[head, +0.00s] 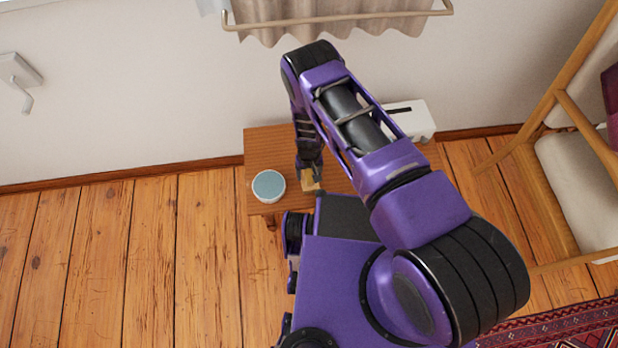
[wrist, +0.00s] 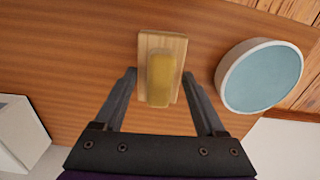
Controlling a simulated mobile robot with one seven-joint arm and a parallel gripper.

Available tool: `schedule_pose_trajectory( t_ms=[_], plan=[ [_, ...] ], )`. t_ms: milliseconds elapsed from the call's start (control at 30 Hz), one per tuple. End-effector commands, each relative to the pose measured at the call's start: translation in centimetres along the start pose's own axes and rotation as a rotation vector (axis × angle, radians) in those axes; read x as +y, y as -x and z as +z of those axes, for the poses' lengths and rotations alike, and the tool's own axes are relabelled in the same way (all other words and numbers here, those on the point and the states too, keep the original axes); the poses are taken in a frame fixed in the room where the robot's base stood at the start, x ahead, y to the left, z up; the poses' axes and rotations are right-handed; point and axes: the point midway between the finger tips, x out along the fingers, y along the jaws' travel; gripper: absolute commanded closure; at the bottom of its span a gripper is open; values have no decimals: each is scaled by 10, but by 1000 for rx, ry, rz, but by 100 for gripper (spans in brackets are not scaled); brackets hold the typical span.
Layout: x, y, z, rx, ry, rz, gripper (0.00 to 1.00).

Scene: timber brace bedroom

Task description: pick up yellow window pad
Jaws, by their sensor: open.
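The yellow window pad (wrist: 160,80) lies on the wooden table in the wrist view. It has a pale wooden base with a rounded yellow block on top. In the head view only part of the pad (head: 310,183) shows beside my gripper. My gripper (wrist: 158,84) is open. Its two fingers stand on either side of the pad's near part, with a gap on each side. My gripper (head: 310,170) also shows in the head view above the small table, partly hidden by my arm.
A round white container with a blue-grey top (wrist: 262,76) stands close to the right of the pad in the wrist view. A white box (head: 412,119) stands on the table (head: 262,147) near the wall. A wooden chair (head: 560,180) is at the right.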

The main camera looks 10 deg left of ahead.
Motion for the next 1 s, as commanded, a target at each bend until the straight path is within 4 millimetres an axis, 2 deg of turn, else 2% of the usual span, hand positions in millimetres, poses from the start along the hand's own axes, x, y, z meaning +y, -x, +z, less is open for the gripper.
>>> schedule_pose_trajectory(
  t_ms=[133, 167, 533, 567, 867, 1000],
  plan=[
    [0, 0, 0, 0, 0, 0, 28],
    [0, 1, 0, 0, 0, 0, 31],
    [0, 1, 0, 1, 0, 0, 98],
    [0, 1, 0, 1, 0, 0, 100],
    [0, 1, -1, 1, 0, 0, 100],
    [0, 10, -2, 3, -1, 0, 100]
  ],
)
